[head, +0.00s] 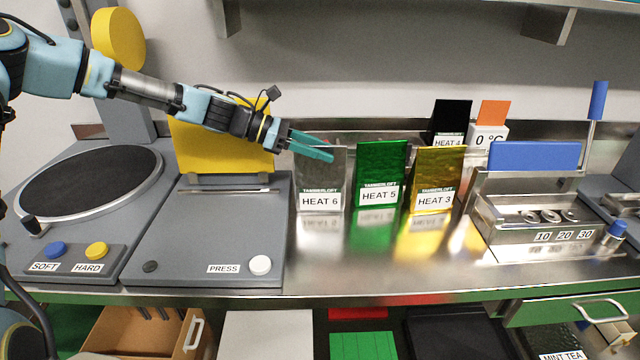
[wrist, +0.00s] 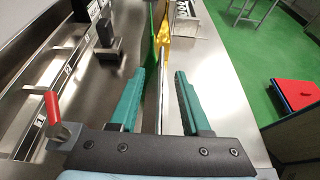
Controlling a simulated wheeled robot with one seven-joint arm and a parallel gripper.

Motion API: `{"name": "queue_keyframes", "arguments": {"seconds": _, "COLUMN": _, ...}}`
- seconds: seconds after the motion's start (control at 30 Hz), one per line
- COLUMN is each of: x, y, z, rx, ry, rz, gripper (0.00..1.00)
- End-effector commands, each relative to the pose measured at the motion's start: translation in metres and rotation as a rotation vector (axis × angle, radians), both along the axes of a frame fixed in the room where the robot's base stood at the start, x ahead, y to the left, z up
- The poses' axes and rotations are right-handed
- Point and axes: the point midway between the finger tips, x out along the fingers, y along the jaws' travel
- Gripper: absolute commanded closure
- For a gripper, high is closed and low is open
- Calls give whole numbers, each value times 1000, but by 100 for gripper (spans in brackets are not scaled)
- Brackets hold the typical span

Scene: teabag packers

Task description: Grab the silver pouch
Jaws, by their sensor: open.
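The silver pouch (head: 320,172), labelled HEAT 6, stands upright on the steel counter, leftmost in the front row of pouches. My gripper (head: 318,148) is at its upper part, with teal fingers reaching across from the left. In the wrist view, my gripper (wrist: 166,76) is open. The silver pouch shows there edge-on as a thin upright strip (wrist: 161,108) between the two fingers, with a gap visible on each side. The fingers hide part of the pouch's top in the head view.
A green pouch (head: 381,165) and a gold pouch (head: 437,170) stand just right of the silver one. A black pouch (head: 450,120) and an orange pouch (head: 492,113) are behind. A grey press unit (head: 215,235) is to the left. The counter front is clear.

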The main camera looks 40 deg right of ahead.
Motion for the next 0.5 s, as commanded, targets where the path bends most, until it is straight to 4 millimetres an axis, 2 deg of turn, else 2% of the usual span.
{"name": "queue_keyframes", "arguments": {"seconds": 0.07, "x": 0, "y": 0, "z": 0, "rx": 0, "ry": 0, "rz": 0, "gripper": 56}}
{"name": "queue_keyframes", "arguments": {"seconds": 0.43, "x": 0, "y": 0, "z": 0, "rx": 0, "ry": 0, "rz": 0, "gripper": 98}}
{"name": "queue_keyframes", "arguments": {"seconds": 0.5, "x": 0, "y": 0, "z": 0, "rx": 0, "ry": 0, "rz": 0, "gripper": 100}}
